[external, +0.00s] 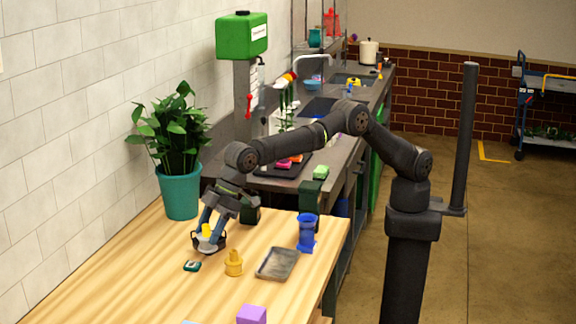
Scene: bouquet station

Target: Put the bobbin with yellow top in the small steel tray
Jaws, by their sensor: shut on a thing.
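The bobbin's yellow top (207,230) shows between the fingers of my gripper (209,235), at the left back of the wooden table. My gripper points down and is shut on this bobbin. A dark, rounded thing with a pale rim (196,244) is right at the fingertips. I cannot tell whether it is part of the bobbin or a separate holder, nor whether the bobbin is off the table. The small steel tray (277,263) lies to the right and nearer the camera, and looks empty.
A yellow stepped piece (234,263) stands between my gripper and the tray. A blue spool-like piece (307,232) stands behind the tray. A purple block (251,315) is at the front. A potted plant (180,195) stands behind my gripper.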

